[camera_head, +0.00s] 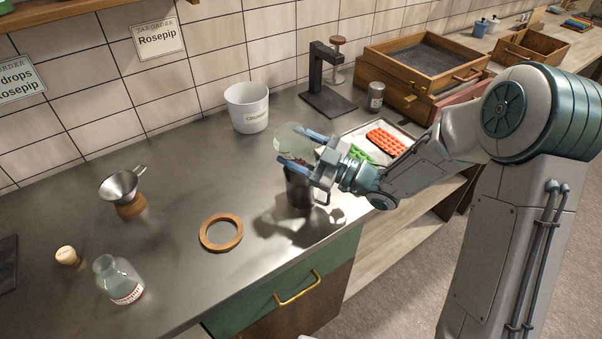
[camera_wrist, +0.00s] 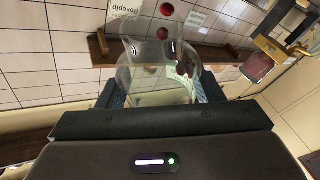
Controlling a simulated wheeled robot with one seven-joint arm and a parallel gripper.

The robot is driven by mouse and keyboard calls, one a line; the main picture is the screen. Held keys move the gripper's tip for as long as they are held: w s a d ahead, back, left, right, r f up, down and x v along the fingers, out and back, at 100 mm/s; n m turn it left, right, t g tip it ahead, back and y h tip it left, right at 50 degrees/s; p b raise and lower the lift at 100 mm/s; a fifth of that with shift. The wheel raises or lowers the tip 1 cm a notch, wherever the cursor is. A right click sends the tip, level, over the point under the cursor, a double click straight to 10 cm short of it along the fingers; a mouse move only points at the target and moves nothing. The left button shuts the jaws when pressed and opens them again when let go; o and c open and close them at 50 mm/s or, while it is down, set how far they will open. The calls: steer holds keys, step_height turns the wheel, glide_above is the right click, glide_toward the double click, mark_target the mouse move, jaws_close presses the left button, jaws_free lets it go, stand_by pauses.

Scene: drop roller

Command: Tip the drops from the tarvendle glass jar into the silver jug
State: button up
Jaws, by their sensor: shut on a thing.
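My gripper (camera_head: 305,155) is shut on a clear glass jar (camera_head: 288,141) and holds it tilted above the silver jug. In the wrist view the glass jar (camera_wrist: 150,90) sits between the fingers, with several dark red drops (camera_wrist: 165,33) in or near its neck. I cannot tell whether they are inside or falling. No name on the jar can be read. The silver jug (camera_head: 297,190) stands on the steel counter under my gripper, its handle to the right. My gripper and the jar hide its mouth, and its contents do not show.
A wooden ring (camera_head: 221,232), a funnel on a wooden stand (camera_head: 122,190), a cork (camera_head: 67,256) and a labelled bottle (camera_head: 119,280) are to the left. A white bucket (camera_head: 247,107) stands behind. A tray with red and green moulds (camera_head: 385,143) lies right.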

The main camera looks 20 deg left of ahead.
steer(key=shift+w+d+r+m+t+y+p, duration=0.15)
steer(key=shift+w+d+r+m+t+y, duration=0.1)
steer(key=shift+r+m, duration=0.3)
steer(key=shift+w+d+r+m+t+y+p, duration=0.15)
steer(key=shift+w+r+m+t, duration=0.1)
steer(key=shift+r+m, duration=0.25)
stand_by(1.6)
steer(key=f+n, duration=0.1)
steer(key=s+a+f+n+g+h, duration=0.1)
steer(key=n, duration=0.1)
steer(key=s+a+f+n+g+h, duration=0.1)
steer(key=n, duration=0.1)
steer(key=shift+s+a, duration=0.1)
steer(key=shift+s, duration=0.05)
steer(key=shift+s+f, duration=0.1)
steer(key=shift+f, duration=0.05)
steer(key=shift+n+h, duration=0.3)
steer(key=shift+n, duration=0.05)
